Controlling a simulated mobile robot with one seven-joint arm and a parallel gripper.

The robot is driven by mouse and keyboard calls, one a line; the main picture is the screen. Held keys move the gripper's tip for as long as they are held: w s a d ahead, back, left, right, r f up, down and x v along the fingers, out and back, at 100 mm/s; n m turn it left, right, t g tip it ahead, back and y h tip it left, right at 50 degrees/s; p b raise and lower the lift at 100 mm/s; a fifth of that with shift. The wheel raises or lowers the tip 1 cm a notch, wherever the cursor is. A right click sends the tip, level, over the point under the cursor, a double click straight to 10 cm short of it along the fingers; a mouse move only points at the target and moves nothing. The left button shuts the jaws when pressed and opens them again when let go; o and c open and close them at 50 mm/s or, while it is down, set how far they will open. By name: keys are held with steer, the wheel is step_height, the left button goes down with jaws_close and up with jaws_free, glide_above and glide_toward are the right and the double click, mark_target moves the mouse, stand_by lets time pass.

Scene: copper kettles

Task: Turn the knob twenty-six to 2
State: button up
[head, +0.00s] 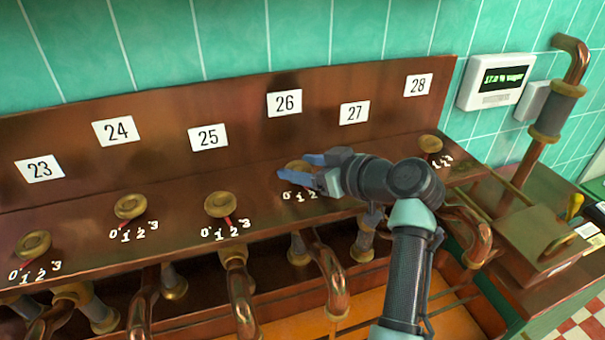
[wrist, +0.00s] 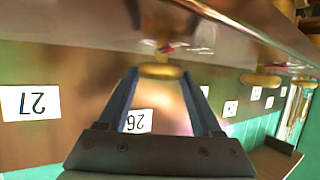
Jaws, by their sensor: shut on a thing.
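Knob twenty-six (head: 297,164) is a round brass knob on the copper ledge below the white label 26 (head: 284,103). My gripper (head: 300,170) reaches it from the right, its blue fingers shut on the knob and covering much of it. In the wrist view the knob (wrist: 162,71) sits between the tips of my fingers (wrist: 160,80), with the label 26 (wrist: 137,121) upside down behind. The marks 0, 1 and 2 show below the knob; the 3 is hidden by my gripper. A bit of red shows by the knob in the wrist view, but its setting cannot be read.
Knobs 25 (head: 220,204), 24 (head: 130,206) and 23 (head: 33,244) stand to the left along the ledge. Knob 28 (head: 430,144) is to the right; knob 27 is hidden behind my arm. Copper pipes (head: 328,270) run below. A display panel (head: 497,80) hangs on the tiled wall.

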steer(key=shift+f, duration=0.1)
steer(key=o, duration=1.4)
steer(key=shift+c, duration=0.2)
steer(key=b+v, duration=0.2)
steer(key=v, duration=1.1)
steer(key=shift+w, duration=0.1)
